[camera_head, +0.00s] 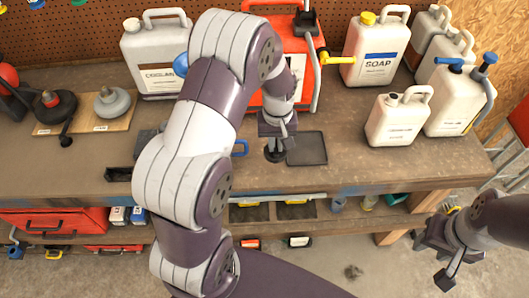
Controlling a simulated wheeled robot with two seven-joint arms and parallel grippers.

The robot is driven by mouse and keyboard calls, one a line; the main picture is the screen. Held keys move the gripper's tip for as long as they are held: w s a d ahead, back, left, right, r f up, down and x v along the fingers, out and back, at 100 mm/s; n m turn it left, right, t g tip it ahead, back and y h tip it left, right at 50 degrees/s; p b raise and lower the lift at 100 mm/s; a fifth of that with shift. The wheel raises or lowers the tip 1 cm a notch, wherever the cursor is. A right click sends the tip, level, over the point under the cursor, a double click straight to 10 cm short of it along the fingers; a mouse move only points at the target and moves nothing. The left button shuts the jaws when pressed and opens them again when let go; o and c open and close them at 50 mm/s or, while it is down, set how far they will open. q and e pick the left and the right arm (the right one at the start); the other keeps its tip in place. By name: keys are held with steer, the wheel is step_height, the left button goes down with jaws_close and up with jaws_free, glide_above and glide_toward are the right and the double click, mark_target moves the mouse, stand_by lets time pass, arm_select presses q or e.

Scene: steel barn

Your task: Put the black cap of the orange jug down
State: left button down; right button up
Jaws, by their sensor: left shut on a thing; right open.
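My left gripper (277,143) points down over the workbench and is shut on a small black cap (275,156). The cap is at or just above the bench top, left of a flat dark square tray (309,148). I cannot tell whether it touches the wood. The orange jug (299,68) stands behind, partly hidden by my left arm. A black part and a grey hose show at its upper right. My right gripper (449,250) is open and empty, low at the right, in front of the bench.
The bench (350,175) is clear in front. A soap jug (375,50) and several white jugs stand at the right. A coolant jug (155,55) stands at back left. A board (83,115) with dark and grey pieces lies at left. A blue-handled item shows beside my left arm.

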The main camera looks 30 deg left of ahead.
arm_select(q)
steer(key=a+f, duration=0.1)
steer(key=a+f+p, duration=0.1)
steer(key=f, duration=0.1)
steer(key=a+f, duration=0.1)
steer(key=f, duration=0.1)
steer(key=shift+w+a+f, duration=0.15)
steer(key=shift+a+f, duration=0.05)
steer(key=shift+w+a+f, duration=0.1)
steer(key=shift+w+f, duration=0.05)
steer(key=shift+f, duration=0.3)
steer(key=shift+f, duration=0.15)
steer(key=c, duration=1.2)
jaws_free()
steer(key=shift+o, duration=0.2)
